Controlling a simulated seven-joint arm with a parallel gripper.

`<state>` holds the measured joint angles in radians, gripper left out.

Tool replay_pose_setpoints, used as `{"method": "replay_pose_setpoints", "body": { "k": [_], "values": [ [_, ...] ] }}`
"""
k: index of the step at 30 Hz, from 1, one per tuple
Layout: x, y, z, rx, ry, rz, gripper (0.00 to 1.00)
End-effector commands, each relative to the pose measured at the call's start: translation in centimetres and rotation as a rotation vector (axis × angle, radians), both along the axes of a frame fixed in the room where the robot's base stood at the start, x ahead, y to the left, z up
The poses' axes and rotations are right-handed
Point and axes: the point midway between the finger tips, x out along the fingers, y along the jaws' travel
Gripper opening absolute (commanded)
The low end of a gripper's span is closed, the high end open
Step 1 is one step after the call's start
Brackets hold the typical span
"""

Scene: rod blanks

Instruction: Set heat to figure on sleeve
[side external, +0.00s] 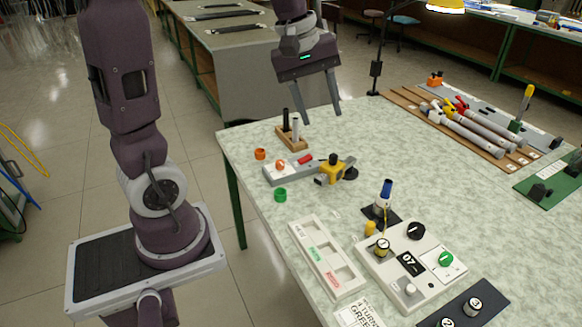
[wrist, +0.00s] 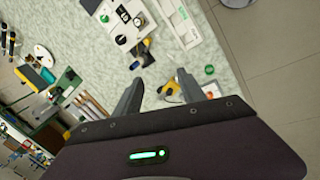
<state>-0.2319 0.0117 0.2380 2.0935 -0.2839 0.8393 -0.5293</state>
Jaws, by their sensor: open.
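I cannot tell which control is for heat. No sleeve is clearly identifiable; a printed card (side external: 357,313) at the front edge is cut off, with "4 TURN" and "GREEN" partly legible. The panel also shows in the wrist view (wrist: 122,38).
A blue-tipped tool (side external: 386,193) stands behind the panel. A compartment tray (side external: 303,233) lies left of it, and numbered cylinders (side external: 472,305) at front right. A clamp fixture (side external: 332,168), pegs (side external: 291,135), a green ring (side external: 280,195) and racked rods (side external: 470,130) lie farther back.

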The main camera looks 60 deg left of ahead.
Motion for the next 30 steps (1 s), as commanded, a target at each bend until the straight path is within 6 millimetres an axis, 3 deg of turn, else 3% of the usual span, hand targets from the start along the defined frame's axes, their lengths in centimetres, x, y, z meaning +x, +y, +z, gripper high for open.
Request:
{"method": "replay_pose_setpoints", "body": {
  "k": [1,4,7,9,11,15,24,30],
  "values": [
    [2.3,3.8,-2.7,-0.049,0.062,0.198,0.48],
    [5.1,11.8,-8.9,-0.114,0.157,0.608,0.48],
    [5.2,18.8,-15.4,-0.133,0.230,0.952,0.48],
    [4.5,22.4,-19.2,-0.130,0.263,1.126,0.48],
    [3.7,24.4,-21.6,-0.124,0.283,1.232,0.48],
    [2.7,26.3,-24.4,-0.117,0.300,1.337,0.48],
    [2.7,26.3,-29.8,-0.117,0.302,1.339,0.48],
    [2.8,26.3,-31.2,-0.116,0.301,1.335,0.48]
  ]
}}
